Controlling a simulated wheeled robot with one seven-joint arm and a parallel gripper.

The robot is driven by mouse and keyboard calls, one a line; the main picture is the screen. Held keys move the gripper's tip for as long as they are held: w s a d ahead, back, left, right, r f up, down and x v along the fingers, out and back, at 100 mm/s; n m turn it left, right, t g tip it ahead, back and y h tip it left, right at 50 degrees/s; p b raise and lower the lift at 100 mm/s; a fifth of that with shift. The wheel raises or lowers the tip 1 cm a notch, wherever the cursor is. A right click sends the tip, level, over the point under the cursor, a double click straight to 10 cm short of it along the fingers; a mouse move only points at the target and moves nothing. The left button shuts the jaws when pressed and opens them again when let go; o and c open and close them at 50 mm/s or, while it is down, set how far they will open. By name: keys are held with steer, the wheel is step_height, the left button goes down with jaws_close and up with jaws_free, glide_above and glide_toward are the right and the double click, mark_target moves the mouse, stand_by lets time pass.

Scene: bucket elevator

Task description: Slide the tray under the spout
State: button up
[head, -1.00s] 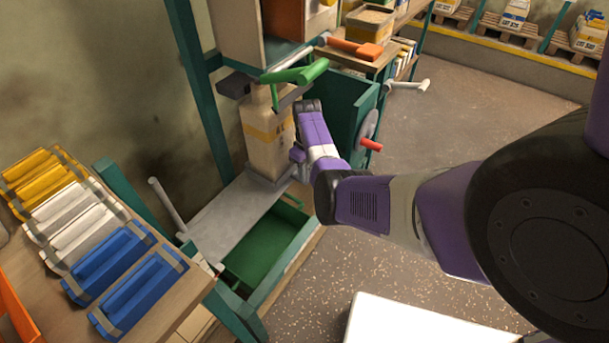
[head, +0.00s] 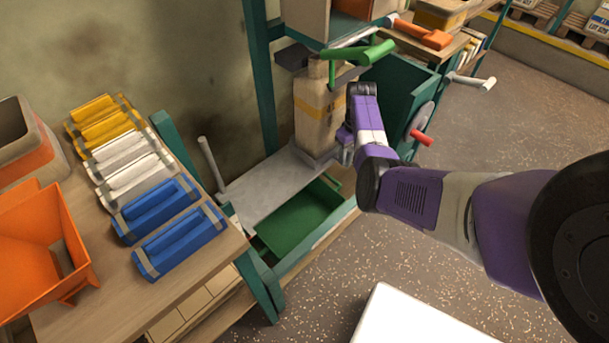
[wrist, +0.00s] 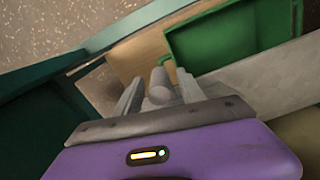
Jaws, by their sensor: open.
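A green tray (head: 300,219) lies low in the frame, beside and below a grey plate (head: 265,185). It also shows in the wrist view (wrist: 230,38), at the upper right. My gripper (head: 340,155) is beside the lower part of the striped paper sack, at the right end of the plate; its fingertips are hard to make out in the head view. In the wrist view my gripper (wrist: 160,92) is open, with a grey round-ended bar (wrist: 159,84) between the fingers. I cannot tell whether they touch it. I cannot clearly make out the spout.
The paper sack (head: 316,110) stands upright on the plate. A green-handled lever (head: 365,52) is above it. A dark green housing with a red-handled wheel (head: 420,130) is close right of my arm.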

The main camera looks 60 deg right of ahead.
steer(key=w+a+p, duration=0.3)
steer(key=w+a, duration=0.1)
steer(key=a, duration=1)
steer(key=w+a+p, duration=0.3)
steer(key=w+a, duration=0.1)
steer(key=a, duration=0.9)
step_height(320, 180, up, 8)
steer(key=p, duration=0.1)
steer(key=shift+s+p, duration=0.2)
steer(key=shift+p, duration=0.2)
steer(key=shift+d+f, duration=0.1)
steer(key=shift+f, duration=0.05)
